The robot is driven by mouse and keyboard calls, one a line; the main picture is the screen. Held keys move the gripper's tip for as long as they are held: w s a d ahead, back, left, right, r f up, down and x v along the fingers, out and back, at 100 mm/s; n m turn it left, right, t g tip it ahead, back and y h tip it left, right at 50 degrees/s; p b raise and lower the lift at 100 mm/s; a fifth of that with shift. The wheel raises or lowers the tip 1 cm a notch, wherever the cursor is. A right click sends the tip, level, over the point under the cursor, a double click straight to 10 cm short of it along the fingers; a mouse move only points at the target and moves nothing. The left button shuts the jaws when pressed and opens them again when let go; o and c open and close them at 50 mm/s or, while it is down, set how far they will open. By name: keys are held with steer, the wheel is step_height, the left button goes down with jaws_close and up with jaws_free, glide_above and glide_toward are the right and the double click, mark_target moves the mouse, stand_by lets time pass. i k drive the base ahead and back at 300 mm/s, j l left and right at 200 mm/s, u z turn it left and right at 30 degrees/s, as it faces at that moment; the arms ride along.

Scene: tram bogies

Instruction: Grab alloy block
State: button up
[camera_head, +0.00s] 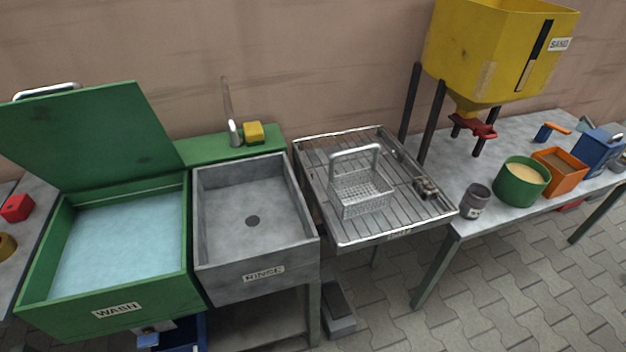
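I cannot tell for certain which thing is the alloy block. A small metallic brown-grey item (425,188) lies at the right side of the wire drying rack (320,185); its shape is too small to make out. A wire basket with a raised handle (361,190) stands on the same rack, left of that item. A yellow block (253,131) sits on the green ledge behind the sink. A red block (16,207) lies on the grey table at the far left. My gripper is not in view.
The green WASH tub (115,312) has its lid raised. The grey RINSE sink (257,275) is empty. A yellow SAND hopper (490,60) stands over the right table (455,162), which bears a grey cup (476,201), green pot (522,182), orange box (558,172) and blue box (598,150).

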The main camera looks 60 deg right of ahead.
mark_target(424, 186)
steer(key=k+l+u, duration=0.2)
steer(key=k+l, duration=0.3)
steer(key=k+l+u, duration=0.25)
steer(key=k+l, duration=0.15)
steer(key=k, duration=0.35)
steer(key=k+l+u, duration=0.2)
steer(key=k, duration=0.45)
steer(key=k+l+u, duration=0.2)
steer(key=k, duration=0.45)
steer(key=k+l+u, duration=0.1)
steer(key=k+u, duration=0.15)
steer(key=k, duration=0.45)
